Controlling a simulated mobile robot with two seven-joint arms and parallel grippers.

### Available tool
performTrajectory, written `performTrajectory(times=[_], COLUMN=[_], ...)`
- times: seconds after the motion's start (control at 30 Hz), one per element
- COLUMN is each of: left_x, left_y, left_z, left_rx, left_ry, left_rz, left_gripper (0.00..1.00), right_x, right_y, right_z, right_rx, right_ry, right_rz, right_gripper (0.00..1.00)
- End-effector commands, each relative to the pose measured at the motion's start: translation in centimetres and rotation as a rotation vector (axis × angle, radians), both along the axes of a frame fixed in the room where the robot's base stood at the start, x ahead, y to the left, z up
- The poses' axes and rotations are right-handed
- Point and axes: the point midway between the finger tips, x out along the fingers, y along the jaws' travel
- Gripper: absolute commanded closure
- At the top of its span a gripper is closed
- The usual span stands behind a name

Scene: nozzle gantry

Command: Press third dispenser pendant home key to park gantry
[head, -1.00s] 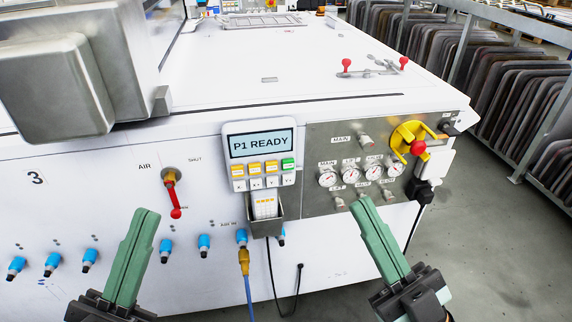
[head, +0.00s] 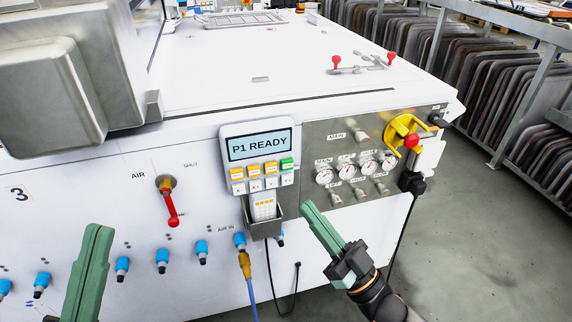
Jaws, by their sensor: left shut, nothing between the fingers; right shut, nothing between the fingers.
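The pendant (head: 259,155) sits in a grey holder on the front of the white machine. Its screen (head: 263,144) reads "P1 READY". My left gripper (head: 98,232) is shut and empty at the lower left, well away from the pendant.
A gauge panel (head: 345,190) with a yellow-and-red rotary switch (head: 404,137) is right of the pendant. A red air valve handle (head: 170,205) is to its left. Blue hose fittings (head: 201,250) line the lower front. A tray rack (head: 500,85) stands at the right beyond clear floor.

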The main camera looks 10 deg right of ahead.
Motion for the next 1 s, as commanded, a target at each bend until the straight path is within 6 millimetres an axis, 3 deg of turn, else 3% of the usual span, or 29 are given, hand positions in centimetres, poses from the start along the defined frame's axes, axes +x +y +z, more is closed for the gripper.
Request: performTrajectory(times=[0.23,0.7,1.0], left_x=[0.0,0.1,0.1], left_y=[0.0,-0.4,-0.5], left_z=[-0.9,-3.9,-4.2], left_rx=[-0.007,-0.013,-0.006], left_ry=[0.004,0.033,0.031], left_rz=[-0.003,-0.033,-0.031], left_gripper=[1.00,1.00,1.00], right_x=[1.5,7.6,8.8], right_y=[0.1,0.4,0.4], right_z=[-0.2,-0.1,0.0], right_rx=[0.000,0.000,-0.001], right_ry=[-0.005,-0.003,0.000], right_rz=[-0.001,-0.001,-0.001], right_gripper=[1.00,1.00,1.00])
